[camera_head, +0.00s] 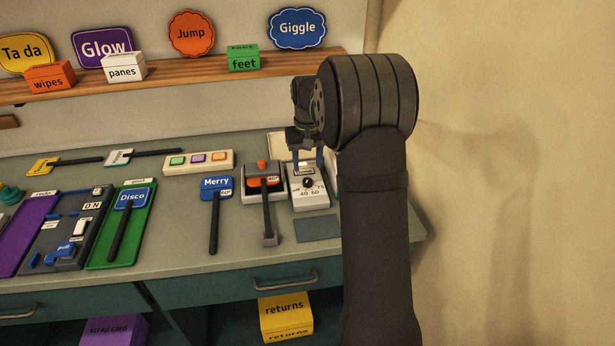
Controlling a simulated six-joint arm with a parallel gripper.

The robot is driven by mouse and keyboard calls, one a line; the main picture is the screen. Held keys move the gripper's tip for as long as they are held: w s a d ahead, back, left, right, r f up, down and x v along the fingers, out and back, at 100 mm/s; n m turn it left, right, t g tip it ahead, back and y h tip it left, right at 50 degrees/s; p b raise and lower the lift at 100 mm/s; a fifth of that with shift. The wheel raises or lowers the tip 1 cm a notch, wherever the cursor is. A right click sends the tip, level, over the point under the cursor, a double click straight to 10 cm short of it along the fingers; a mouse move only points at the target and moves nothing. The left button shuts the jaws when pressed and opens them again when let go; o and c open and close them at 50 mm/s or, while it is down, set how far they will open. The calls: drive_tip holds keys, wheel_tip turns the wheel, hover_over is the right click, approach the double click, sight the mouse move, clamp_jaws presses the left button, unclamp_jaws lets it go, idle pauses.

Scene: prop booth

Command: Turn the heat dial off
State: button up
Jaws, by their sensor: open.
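A small white box with a black round dial (308,182) sits on the counter towards the right. Numbers including 40, 60 and 75 are printed around the dial. The dial's exact setting is too small to read. I cannot tell whether a finger touches the box. My arm hides the area right of the dial.
A "Merry" paddle (216,190), a white button strip (198,162) and a green tray (111,262) lie further left. A flat grey pad (318,228) lies in front. A wall rises at right.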

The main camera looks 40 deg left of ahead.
sight(308, 180)
wheel_tip(308, 180, down, 6)
idle(0.4)
drive_tip(key=c, duration=1)
drive_tip(key=shift+m, duration=0.3)
drive_tip(key=m, duration=0.4)
drive_tip(key=shift+m, duration=0.3)
drive_tip(key=m, duration=0.4)
drive_tip(key=shift+m, duration=0.3)
